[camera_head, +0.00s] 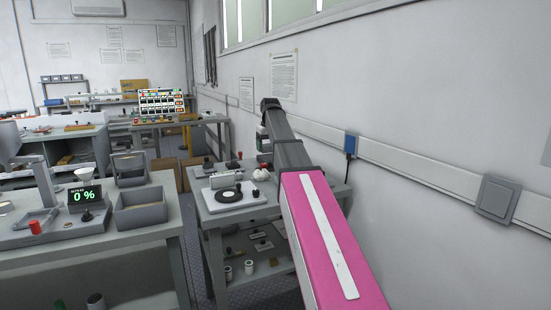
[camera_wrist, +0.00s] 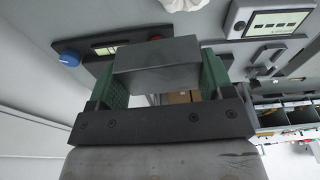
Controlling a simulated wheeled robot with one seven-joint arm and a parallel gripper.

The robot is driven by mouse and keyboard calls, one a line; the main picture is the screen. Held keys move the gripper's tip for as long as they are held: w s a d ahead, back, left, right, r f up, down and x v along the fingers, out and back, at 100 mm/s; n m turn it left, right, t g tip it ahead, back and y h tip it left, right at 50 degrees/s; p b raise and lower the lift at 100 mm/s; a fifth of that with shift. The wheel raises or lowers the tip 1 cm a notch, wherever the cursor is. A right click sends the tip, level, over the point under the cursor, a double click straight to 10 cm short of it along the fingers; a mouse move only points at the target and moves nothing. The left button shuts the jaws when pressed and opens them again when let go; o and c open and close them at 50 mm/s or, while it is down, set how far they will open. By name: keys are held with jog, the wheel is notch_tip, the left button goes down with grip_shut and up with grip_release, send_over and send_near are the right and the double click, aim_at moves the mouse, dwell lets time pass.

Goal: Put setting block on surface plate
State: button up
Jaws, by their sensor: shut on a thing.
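My gripper (camera_wrist: 160,75) is shut on a plain dark grey rectangular block (camera_wrist: 157,64), which looks like the setting block. The block sits between two green finger pads in the wrist view. In the head view my gripper (camera_head: 264,138) is at the far end of my pink and grey arm, above the back of the right-hand bench, and the block cannot be clearly made out there. I cannot tell which thing is the surface plate. A pale square plate with a black disc (camera_head: 231,196) lies on that bench, left of my arm.
The right-hand bench (camera_head: 212,215) also holds small parts and white crumpled items (camera_head: 261,175). In the wrist view, a panel with a blue knob (camera_wrist: 69,58) and a screen device (camera_wrist: 270,22) are beyond the block. The wall (camera_head: 400,100) is close on the right.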

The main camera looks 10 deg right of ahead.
jog(key=w+a+r, duration=0.1)
jog(key=w+a, duration=0.1)
jog(key=w, duration=0.4)
jog(key=w+a+r, duration=0.1)
jog(key=w+r, duration=0.1)
jog(key=w, duration=0.5)
jog(key=shift+m, duration=0.4)
jog(key=w+d+f, duration=0.1)
jog(key=d+f, duration=0.1)
jog(key=d, duration=0.1)
jog(key=w+d+f, duration=0.2)
jog(key=d+f, duration=0.1)
jog(key=w+d+f, duration=0.1)
jog(key=d+f, duration=0.1)
jog(key=d, duration=0.2)
jog(key=shift+w+f, duration=0.25)
jog(key=shift+w, duration=0.15)
jog(key=shift+f, duration=1.95)
jog(key=shift+f, duration=0.1)
jog(key=o, duration=1.4)
notch_tip(320, 180, up, 12)
jog(key=s, duration=0.2)
jog(key=shift+d, duration=0.2)
